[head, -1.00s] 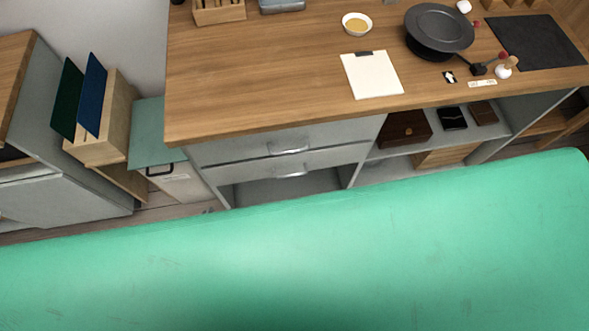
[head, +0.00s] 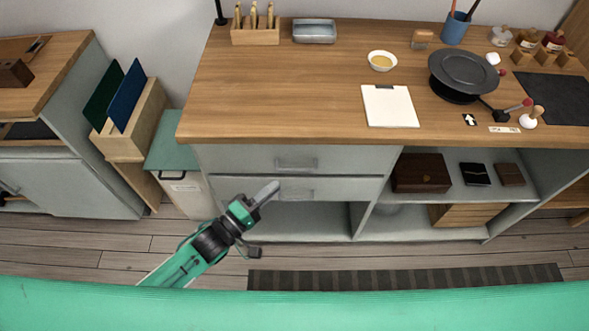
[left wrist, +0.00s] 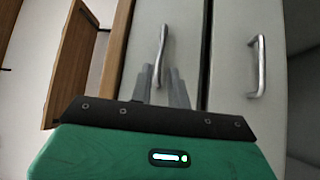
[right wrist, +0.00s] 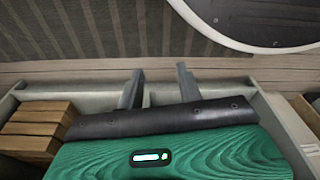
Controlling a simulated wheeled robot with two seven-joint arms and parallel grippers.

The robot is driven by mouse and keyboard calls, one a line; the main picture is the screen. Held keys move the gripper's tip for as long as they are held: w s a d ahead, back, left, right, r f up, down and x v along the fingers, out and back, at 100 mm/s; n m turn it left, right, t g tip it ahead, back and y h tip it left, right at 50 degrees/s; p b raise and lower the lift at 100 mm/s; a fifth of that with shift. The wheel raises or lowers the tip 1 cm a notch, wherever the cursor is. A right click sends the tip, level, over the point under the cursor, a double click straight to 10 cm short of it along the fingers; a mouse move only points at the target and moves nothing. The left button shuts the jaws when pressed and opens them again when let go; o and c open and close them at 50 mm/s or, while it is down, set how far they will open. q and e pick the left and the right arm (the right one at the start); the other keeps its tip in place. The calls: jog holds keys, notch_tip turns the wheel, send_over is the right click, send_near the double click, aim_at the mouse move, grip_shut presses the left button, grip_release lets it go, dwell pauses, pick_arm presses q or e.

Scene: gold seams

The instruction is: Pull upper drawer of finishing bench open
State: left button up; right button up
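The finishing bench has a wooden top (head: 290,100) and two grey drawers below its left part. The upper drawer (head: 240,160) looks closed, with a metal bar handle (head: 297,164); the lower drawer (head: 235,188) is beneath it. My left gripper (head: 275,187) is in front of the drawers, its tips low and left of the upper handle. In the left wrist view the upper handle (left wrist: 163,45) lines up with the narrow gap between the partly open fingers (left wrist: 161,75); contact cannot be told. My right gripper (right wrist: 158,78) is open and empty, outside the head view.
The lower handle (left wrist: 257,68) is close by. Right of the drawers are open shelves with a brown box (head: 420,174). A green-lidded bin (head: 175,155) stands left of the bench. A striped mat (head: 400,277) lies on the floor in front.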

aim_at(294, 170)
pick_arm(q)
jog(key=x, duration=0.8)
jog(key=shift+w+d, duration=0.1)
jog(key=shift+d, duration=0.05)
grip_shut()
